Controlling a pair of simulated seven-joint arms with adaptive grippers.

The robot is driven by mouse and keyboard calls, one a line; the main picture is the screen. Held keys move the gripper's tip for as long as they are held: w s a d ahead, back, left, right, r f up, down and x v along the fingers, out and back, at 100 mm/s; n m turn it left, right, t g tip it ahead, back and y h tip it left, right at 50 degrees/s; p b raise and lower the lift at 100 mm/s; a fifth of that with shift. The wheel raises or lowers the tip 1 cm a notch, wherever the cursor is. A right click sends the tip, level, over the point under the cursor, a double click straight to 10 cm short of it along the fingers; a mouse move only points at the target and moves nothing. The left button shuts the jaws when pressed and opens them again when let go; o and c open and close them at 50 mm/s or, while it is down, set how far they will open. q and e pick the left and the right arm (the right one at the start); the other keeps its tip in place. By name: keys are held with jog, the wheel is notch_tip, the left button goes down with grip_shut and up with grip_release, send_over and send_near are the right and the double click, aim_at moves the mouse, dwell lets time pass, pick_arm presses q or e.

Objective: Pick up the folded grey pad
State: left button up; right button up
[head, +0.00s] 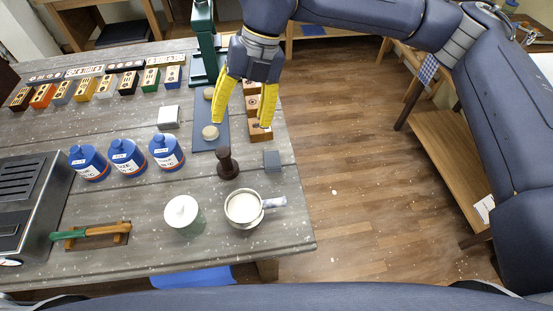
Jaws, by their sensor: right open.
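A small slate-grey block-like piece (272,161) lies near the table's right edge, right of a dark brown tamper-like piece; it looks like the folded grey pad. My right gripper (241,124) has yellow fingers spread wide apart and empty. It points down over the blue mat and wooden boxes, above and left of the slate-grey piece in the picture, apart from it. My left gripper is not in view.
The tamper-like piece (228,163), a metal cup (244,209) and a white-lidded jar (183,214) stand close by. Wooden boxes (260,131) line the right edge behind the slate-grey piece. Blue canisters (166,152) stand left. Open floor (345,180) lies beyond the table's right edge.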

aim_at(273, 158)
jog(key=d+f+m+t+h, duration=0.1)
jog(key=d+t+h, duration=0.1)
jog(key=d+h, duration=0.3)
jog(key=shift+y, duration=0.7)
jog(key=f, duration=1.1)
jog(key=w+d+f, duration=0.1)
jog(key=f, duration=0.5)
jog(key=shift+d, duration=0.1)
jog(key=shift+o, duration=0.2)
jog(key=c, duration=1)
